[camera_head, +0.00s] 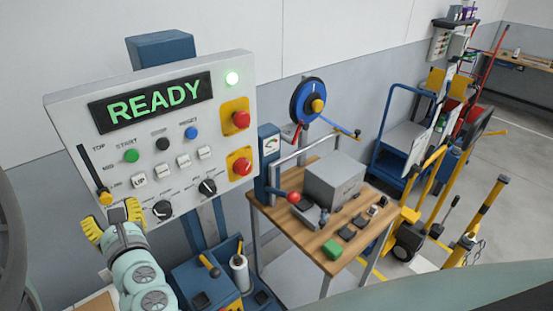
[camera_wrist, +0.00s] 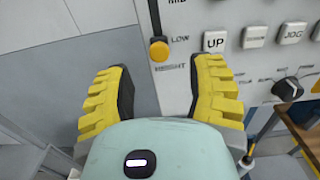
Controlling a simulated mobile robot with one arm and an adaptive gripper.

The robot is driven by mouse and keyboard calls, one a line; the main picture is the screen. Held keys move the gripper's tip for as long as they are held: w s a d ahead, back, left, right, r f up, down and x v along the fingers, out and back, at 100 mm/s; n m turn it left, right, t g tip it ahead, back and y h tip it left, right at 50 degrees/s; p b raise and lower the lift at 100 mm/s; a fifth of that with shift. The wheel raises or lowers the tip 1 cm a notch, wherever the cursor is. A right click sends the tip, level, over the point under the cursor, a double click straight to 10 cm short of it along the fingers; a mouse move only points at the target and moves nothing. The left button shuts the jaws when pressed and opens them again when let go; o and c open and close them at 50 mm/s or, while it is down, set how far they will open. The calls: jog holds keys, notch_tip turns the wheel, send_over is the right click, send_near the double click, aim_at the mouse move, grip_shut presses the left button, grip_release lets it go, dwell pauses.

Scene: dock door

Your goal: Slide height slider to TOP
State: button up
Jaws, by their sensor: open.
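The height slider is a yellow knob (camera_head: 105,198) at the lower end of a dark vertical slot on the left of the control panel (camera_head: 160,82). The panel marks TOP, MID and LOW beside the slot. In the wrist view the knob (camera_wrist: 159,50) sits by the LOW mark, above the HEIGHT label. My gripper (camera_head: 111,220) has yellow ridged fingers and is open and empty. In the wrist view its fingers (camera_wrist: 160,88) are spread to either side, below the knob, and do not visibly touch it.
A wooden bench (camera_head: 290,237) with a grey box stands right. The wall left of the panel is clear.

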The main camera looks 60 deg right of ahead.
aim_at(106, 200)
jog(key=p+x, duration=0.2)
jog(key=x, duration=0.3)
jog(key=shift+r, duration=0.15)
jog(key=shift+w, duration=0.5)
jog(key=shift+c, duration=0.3)
grip_shut()
